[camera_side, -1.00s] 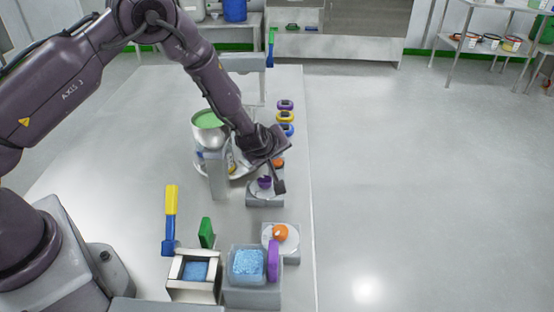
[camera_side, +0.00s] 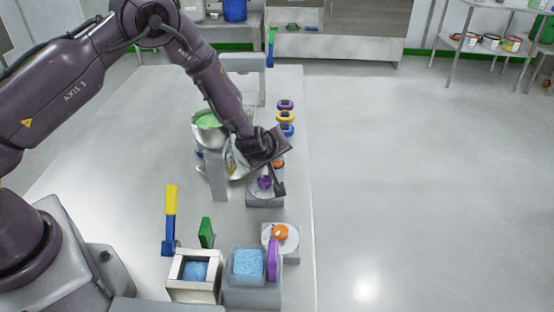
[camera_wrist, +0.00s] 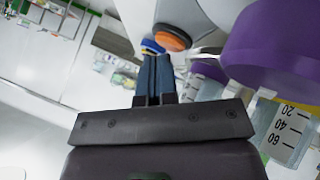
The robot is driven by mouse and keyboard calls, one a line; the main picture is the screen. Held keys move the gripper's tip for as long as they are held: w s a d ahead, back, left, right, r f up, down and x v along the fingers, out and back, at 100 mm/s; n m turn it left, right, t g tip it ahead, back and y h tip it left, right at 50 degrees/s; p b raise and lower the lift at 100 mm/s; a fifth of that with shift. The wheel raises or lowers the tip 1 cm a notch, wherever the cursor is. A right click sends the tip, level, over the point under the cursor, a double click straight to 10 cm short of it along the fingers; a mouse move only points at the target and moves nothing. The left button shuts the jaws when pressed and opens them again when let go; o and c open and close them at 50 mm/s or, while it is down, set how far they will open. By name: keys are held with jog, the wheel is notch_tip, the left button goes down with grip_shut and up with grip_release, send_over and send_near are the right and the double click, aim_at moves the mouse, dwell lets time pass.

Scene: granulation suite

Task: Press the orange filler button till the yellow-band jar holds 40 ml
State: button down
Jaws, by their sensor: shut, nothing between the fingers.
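An orange button (camera_wrist: 173,37) on a pale rounded housing is in the wrist view, just right of my fingertips in the picture. My gripper (camera_wrist: 156,60) is shut and empty, its fingers side by side; I cannot tell whether they touch the button. In the side view my gripper (camera_side: 280,188) hangs low by a grey block with a purple knob (camera_side: 264,182), and an orange part (camera_side: 279,163) shows just behind it.
A large purple part (camera_wrist: 275,50) fills the wrist view's upper right. A bowl of green material (camera_side: 207,120) stands left of my gripper. Nearer are an orange knob (camera_side: 281,232) on a block and a blue-filled container (camera_side: 248,262). Purple, yellow and blue rings (camera_side: 286,117) stand behind.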

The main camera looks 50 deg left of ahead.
jog(key=shift+r, duration=0.8)
jog(key=shift+r, duration=2.55)
